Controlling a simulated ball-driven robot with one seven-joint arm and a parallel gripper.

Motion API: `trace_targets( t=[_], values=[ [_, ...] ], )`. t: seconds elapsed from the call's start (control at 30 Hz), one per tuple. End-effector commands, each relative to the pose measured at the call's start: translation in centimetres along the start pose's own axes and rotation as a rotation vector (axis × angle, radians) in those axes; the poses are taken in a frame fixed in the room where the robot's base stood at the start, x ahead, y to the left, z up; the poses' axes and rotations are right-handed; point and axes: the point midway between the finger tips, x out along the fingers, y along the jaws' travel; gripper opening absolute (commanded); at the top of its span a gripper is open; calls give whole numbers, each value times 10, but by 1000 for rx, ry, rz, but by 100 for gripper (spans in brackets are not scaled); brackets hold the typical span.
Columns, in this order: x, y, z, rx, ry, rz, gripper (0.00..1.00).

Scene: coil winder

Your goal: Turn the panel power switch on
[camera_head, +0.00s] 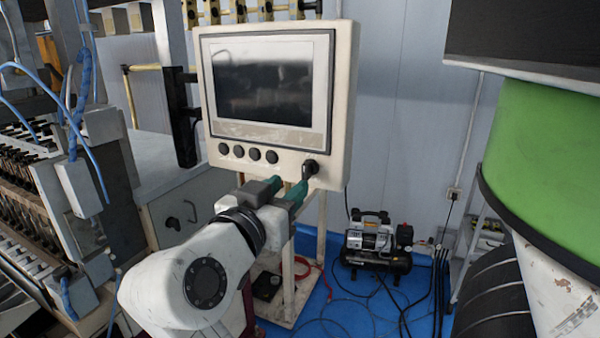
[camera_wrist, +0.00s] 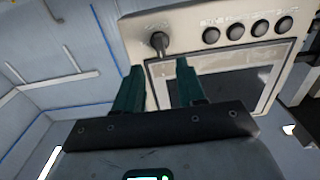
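The control panel (camera_head: 345,100) is a cream box with a dark screen (camera_head: 265,82). The power switch (camera_head: 310,168) is a dark rotary knob at the panel's lower right corner. In the wrist view the switch (camera_wrist: 159,42) shows upside down at the panel's corner, with its handle pointing toward my gripper. My gripper (camera_head: 290,188) has green fingers and sits just below the switch in the head view. In the wrist view my gripper (camera_wrist: 157,72) has its two fingers apart with nothing between them. The switch lies just beyond the fingertips. I cannot tell whether a fingertip touches it.
Several round black buttons (camera_head: 248,154) sit in a row left of the switch. A winding machine (camera_head: 60,190) with blue cables stands at the left. A compressor (camera_head: 378,245) and loose cables lie on the blue floor. A green-topped drum (camera_head: 545,150) stands at the right.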

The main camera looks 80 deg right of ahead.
Motion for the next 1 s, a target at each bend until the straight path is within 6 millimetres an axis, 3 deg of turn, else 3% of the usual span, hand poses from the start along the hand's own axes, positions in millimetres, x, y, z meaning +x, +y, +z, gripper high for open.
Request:
trace_targets(
  t=[0.2,0.4,0.83,1.0],
  values=[
    [41,1,-2,-3,-1,5,39],
    [65,0,-1,-3,-1,1,39],
    [72,0,1,-1,-1,-2,38],
    [72,0,1,-2,-1,-2,22]
  ],
)
